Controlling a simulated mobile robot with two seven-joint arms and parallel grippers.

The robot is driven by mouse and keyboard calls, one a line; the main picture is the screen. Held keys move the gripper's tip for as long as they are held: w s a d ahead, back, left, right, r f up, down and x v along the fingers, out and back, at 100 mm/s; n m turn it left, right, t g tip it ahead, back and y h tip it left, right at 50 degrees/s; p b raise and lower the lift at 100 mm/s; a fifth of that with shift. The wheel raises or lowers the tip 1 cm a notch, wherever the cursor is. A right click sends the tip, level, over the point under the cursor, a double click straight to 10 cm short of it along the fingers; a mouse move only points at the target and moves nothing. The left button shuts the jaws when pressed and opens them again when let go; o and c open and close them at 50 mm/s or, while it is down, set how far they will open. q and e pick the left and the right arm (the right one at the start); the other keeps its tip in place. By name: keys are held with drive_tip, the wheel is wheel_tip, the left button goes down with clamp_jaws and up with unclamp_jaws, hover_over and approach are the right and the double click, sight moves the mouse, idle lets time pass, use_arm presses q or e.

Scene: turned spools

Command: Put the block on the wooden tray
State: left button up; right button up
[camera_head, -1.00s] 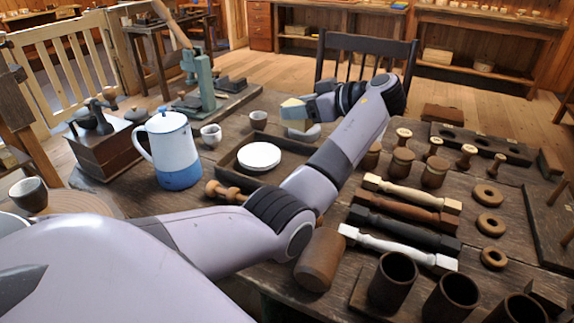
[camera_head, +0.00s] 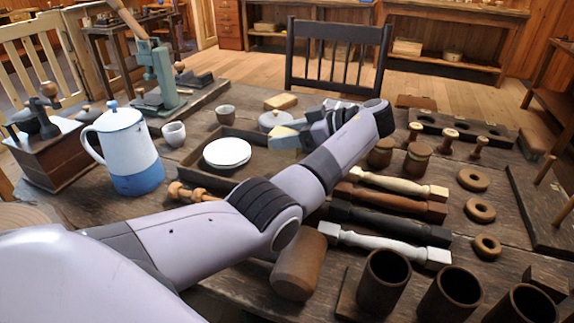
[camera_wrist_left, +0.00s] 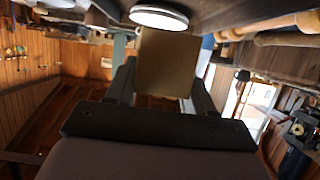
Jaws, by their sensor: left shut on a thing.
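My left gripper (camera_head: 292,135) is shut on a pale tan block (camera_head: 284,134) at the right side of the dark wooden tray (camera_head: 248,134). In the left wrist view the block (camera_wrist_left: 167,62) sits between the two fingers of my left gripper (camera_wrist_left: 160,75). I cannot tell whether the block touches the tray, since my arm hides the tray's right part. A white round plate (camera_head: 227,152) lies in the tray and also shows in the left wrist view (camera_wrist_left: 159,17). My right gripper is not in view.
A blue-and-white pot (camera_head: 125,150) and small cups (camera_head: 174,134) stand left of the tray. A pale lidded dish (camera_head: 274,121) and a flat tan piece (camera_head: 281,102) are behind. Turned spindles (camera_head: 385,240), jars (camera_head: 417,158) and dark cups (camera_head: 384,280) crowd the right.

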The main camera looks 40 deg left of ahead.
use_arm(q)
wheel_tip(320, 180, down, 6)
drive_tip(key=shift+f+b, duration=0.15)
drive_tip(key=shift+b, duration=0.5)
drive_tip(key=shift+f, duration=0.1)
drive_tip(key=shift+f, duration=0.15)
drive_tip(key=o, duration=1.1)
